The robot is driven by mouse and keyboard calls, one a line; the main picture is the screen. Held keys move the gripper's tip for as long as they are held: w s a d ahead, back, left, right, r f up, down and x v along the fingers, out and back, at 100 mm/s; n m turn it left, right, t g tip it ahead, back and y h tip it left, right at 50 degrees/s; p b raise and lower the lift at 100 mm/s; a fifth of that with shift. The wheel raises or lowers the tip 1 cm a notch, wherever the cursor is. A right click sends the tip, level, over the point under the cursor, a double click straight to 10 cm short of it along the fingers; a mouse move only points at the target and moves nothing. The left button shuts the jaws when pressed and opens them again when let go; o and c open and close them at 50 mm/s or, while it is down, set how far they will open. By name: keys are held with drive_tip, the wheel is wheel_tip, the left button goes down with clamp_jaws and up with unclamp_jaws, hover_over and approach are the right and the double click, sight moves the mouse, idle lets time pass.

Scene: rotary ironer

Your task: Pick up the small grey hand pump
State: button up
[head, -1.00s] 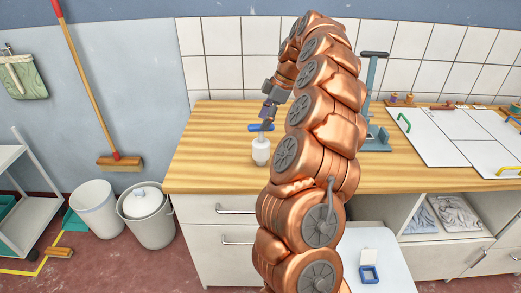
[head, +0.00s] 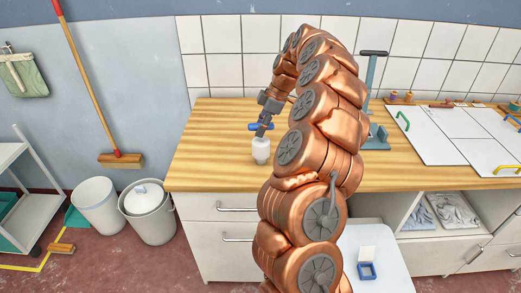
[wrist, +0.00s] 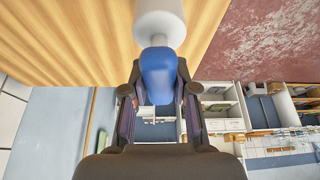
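The small hand pump (head: 261,151) stands upright on the wooden counter. It has a pale grey-white body and a blue crosswise handle on top. In the wrist view its pale body (wrist: 160,18) is at the top edge, and its blue handle (wrist: 159,73) points towards the camera. My gripper (head: 264,126) is at the handle, just above the body. In the wrist view the two fingers of my gripper (wrist: 159,64) are apart, one on each side of the blue handle, with narrow gaps. The pump's base is out of the wrist view.
A grey-blue stand with a tall handle (head: 378,136) is on the counter behind my arm. White panels with coloured handles (head: 455,135) are to the right. The wooden counter (head: 205,150) is clear left of the pump. Two bins (head: 147,212) stand on the floor at left.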

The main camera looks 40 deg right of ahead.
clamp_jaws()
drive_tip(key=shift+r, duration=0.15)
idle(0.4)
